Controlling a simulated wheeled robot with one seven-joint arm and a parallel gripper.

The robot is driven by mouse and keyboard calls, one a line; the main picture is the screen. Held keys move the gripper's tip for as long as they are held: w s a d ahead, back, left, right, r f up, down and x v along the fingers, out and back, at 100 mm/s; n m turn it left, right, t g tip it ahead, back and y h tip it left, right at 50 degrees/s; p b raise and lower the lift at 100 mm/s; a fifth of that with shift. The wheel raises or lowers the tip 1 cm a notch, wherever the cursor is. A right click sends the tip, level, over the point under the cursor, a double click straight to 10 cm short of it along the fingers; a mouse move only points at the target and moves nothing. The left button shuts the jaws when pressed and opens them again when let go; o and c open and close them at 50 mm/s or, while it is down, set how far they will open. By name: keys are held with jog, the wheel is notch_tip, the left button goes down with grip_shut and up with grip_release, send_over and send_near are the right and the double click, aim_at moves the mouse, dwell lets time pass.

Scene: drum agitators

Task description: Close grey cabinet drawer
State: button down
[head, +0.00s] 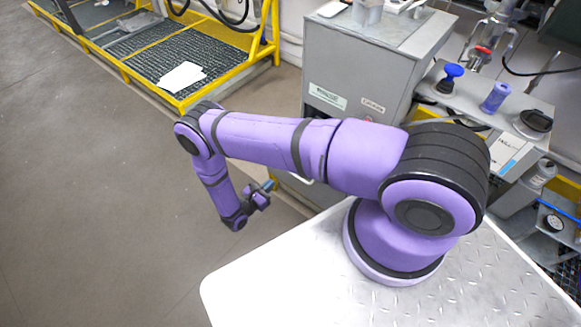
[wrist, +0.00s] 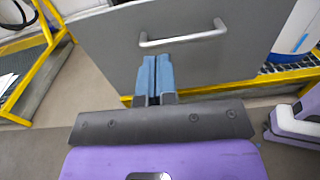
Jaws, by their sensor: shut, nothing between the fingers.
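The grey cabinet (head: 345,65) stands at the upper right of the head view, behind my arm. My arm hides most of its lower front, so how far the drawer stands out cannot be told there. In the wrist view a flat grey drawer front (wrist: 225,60) with a silver bar handle (wrist: 185,36) fills the upper middle. My gripper (wrist: 156,62) has its blue fingers together and empty, pointing at the panel just below the handle. Whether they touch it is unclear. In the head view my gripper (head: 268,186) hangs low, left of the cabinet's lower part.
A yellow-railed grated platform (head: 180,60) lies at the back left with a white sheet (head: 181,77) on it. A side bench (head: 490,110) at the right bears a blue-knobbed item (head: 450,76) and a purple cylinder (head: 494,97). The floor at left is clear.

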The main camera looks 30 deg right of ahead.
jog(key=x, duration=1.3)
jog(key=shift+d+f, duration=0.35)
jog(key=shift+f, duration=0.05)
